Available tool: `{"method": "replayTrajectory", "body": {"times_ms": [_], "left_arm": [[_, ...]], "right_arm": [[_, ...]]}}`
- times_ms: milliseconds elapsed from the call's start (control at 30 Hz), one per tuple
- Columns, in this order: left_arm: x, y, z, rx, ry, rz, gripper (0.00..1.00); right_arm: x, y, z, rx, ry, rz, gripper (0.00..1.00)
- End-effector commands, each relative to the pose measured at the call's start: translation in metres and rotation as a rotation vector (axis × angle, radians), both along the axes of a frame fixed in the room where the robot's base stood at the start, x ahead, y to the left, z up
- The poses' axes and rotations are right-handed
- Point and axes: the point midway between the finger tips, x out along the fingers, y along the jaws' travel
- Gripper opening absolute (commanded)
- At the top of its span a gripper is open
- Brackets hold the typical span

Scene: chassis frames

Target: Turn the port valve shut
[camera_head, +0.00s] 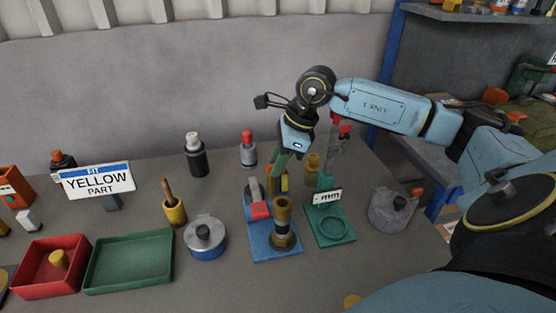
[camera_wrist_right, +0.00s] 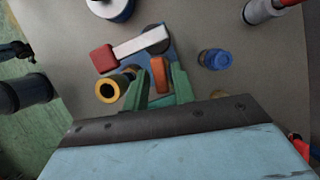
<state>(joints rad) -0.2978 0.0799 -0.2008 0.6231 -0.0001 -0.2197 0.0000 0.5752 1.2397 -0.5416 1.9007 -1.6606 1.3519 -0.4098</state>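The valve fixture has a blue base plate (camera_head: 275,250), an upright brass fitting (camera_head: 283,212) and a grey lever (camera_head: 252,191) with a red tip (camera_head: 260,210). In the right wrist view the lever (camera_wrist_right: 140,46) lies sideways, its red tip (camera_wrist_right: 103,58) to the left, above the brass fitting (camera_wrist_right: 107,90). My right gripper (camera_head: 279,170) points down just behind the fixture. In the wrist view its green fingers (camera_wrist_right: 162,84) stand apart, with an orange piece (camera_wrist_right: 160,72) showing between them; I cannot tell whether they touch it. My left gripper is not in view.
A green stand (camera_head: 332,226) with a small label is right of the fixture, and a grey lidded pot (camera_head: 393,209) beyond it. A blue tin (camera_head: 205,238), a green tray (camera_head: 130,262) and a red tray (camera_head: 48,268) lie left. Bottles (camera_head: 196,156) stand behind.

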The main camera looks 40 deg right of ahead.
Motion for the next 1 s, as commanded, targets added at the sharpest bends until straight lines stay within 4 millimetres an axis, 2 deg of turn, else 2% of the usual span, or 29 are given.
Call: {"method": "replayTrajectory", "body": {"times_ms": [33,200,567,767,1000], "left_arm": [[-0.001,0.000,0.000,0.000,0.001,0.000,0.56],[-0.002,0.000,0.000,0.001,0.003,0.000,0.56],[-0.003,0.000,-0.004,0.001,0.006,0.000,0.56],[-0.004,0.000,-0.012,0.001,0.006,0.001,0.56],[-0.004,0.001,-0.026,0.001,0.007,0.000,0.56]], "right_arm": [[0.000,0.000,0.000,0.000,0.000,0.000,0.19],[0.000,0.000,0.000,0.000,0.000,0.000,0.00],[-0.001,0.000,0.000,-0.002,-0.001,-0.042,0.00],[-0.002,0.001,-0.001,-0.002,-0.002,-0.153,0.00],[-0.004,0.005,-0.002,-0.002,-0.002,-0.361,0.00]]}}
